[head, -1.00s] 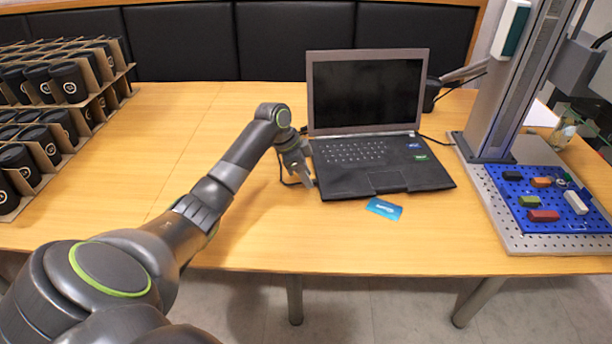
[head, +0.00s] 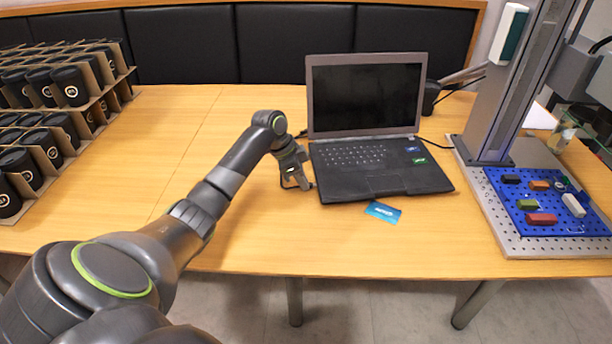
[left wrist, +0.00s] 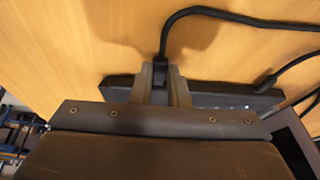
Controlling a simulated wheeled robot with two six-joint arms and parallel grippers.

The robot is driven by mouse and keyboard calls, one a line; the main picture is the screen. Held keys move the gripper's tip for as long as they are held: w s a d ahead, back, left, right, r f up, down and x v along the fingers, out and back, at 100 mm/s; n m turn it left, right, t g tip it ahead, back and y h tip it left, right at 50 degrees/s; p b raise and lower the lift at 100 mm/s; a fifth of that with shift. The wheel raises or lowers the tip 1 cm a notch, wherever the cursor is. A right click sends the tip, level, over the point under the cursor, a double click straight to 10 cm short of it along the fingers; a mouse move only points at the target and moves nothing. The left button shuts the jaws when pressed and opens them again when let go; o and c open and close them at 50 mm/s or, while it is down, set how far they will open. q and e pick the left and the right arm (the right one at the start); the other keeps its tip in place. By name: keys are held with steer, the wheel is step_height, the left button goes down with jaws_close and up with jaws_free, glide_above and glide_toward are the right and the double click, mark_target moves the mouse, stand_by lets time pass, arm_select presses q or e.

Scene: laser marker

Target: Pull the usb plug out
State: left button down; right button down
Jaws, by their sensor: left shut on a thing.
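The open black laptop (head: 385,183) stands on the wooden table; its side edge also shows in the left wrist view (left wrist: 215,99). My left gripper (head: 304,187) is beside the laptop's left side, low over the table. In the left wrist view its two fingers (left wrist: 160,83) are shut on the black USB plug (left wrist: 160,74), and a black cable (left wrist: 225,14) runs from the plug away across the table. The fingers hide the plug's tip, so I cannot tell whether it is in the port. My right gripper is not in view.
A second cable plug (left wrist: 266,83) sits at the laptop's edge. A blue card (head: 383,211) lies in front of the laptop. The marker stand with a blue perforated board (head: 545,222) is on the right, racks of black cups (head: 62,130) on the left.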

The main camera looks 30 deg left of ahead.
arm_select(q)
steer(key=shift+s+a+r+p, duration=0.1)
steer(key=shift+s+a+p, duration=0.25)
steer(key=shift+s+a, duration=0.15)
steer(key=shift+a, duration=0.1)
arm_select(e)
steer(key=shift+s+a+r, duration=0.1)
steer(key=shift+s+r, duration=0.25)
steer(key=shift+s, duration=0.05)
arm_select(q)
steer(key=c, duration=1.4)
jaws_free()
steer(key=v, duration=1.7)
steer(key=shift+s+a+r+p, duration=0.1)
steer(key=shift+p, duration=0.2)
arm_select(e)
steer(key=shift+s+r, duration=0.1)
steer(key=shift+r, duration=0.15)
